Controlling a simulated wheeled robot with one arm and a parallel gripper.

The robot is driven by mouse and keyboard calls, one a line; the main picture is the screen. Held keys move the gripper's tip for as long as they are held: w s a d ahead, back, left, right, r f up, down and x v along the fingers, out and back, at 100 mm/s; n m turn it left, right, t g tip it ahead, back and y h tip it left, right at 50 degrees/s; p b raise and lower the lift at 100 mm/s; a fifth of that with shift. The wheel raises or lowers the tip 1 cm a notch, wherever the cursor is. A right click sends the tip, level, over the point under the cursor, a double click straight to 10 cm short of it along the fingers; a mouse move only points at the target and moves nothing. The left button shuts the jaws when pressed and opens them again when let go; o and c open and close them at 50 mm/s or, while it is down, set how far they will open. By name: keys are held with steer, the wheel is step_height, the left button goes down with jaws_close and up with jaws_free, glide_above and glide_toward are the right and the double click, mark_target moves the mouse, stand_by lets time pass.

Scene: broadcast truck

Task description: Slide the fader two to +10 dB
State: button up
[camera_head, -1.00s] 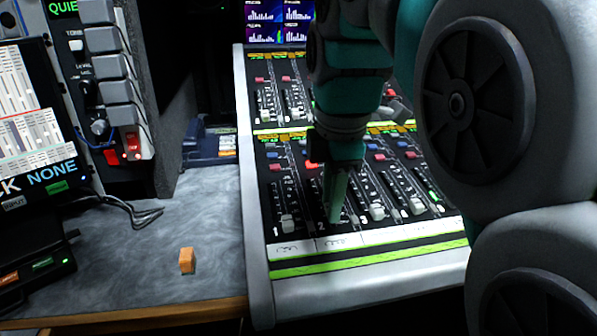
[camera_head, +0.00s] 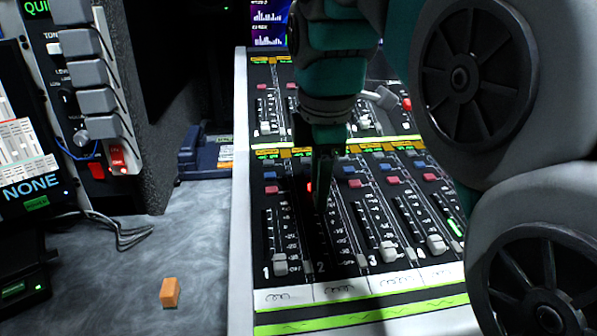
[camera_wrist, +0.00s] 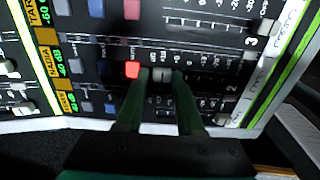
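The fader two cap (camera_wrist: 162,75) is a small grey block in the wrist view, high in its slot near a lit red button. My gripper (camera_wrist: 162,78) has one green finger on each side of the cap along the slot, and they look closed on it. In the head view my gripper (camera_head: 322,190) reaches down into the upper part of strip two of the mixing console, beyond the caps of its neighbours. It hides the cap there. The number 2 shows at the near end of the strip (camera_head: 321,267).
The fader one cap (camera_head: 280,264) and fader three cap (camera_head: 389,251) sit low in the neighbouring slots. Buttons lie above the slots. An orange block (camera_head: 170,292) lies on the grey desk (camera_head: 120,275) at left.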

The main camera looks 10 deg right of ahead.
steer(key=o, duration=0.4)
steer(key=shift+w, duration=0.1)
steer(key=shift+o, duration=0.2)
steer(key=shift+r, duration=1.8)
steer(key=s+d+r+p, duration=0.1)
steer(key=s+d, duration=0.1)
steer(key=s, duration=1.4)
steer(key=shift+r, duration=0.2)
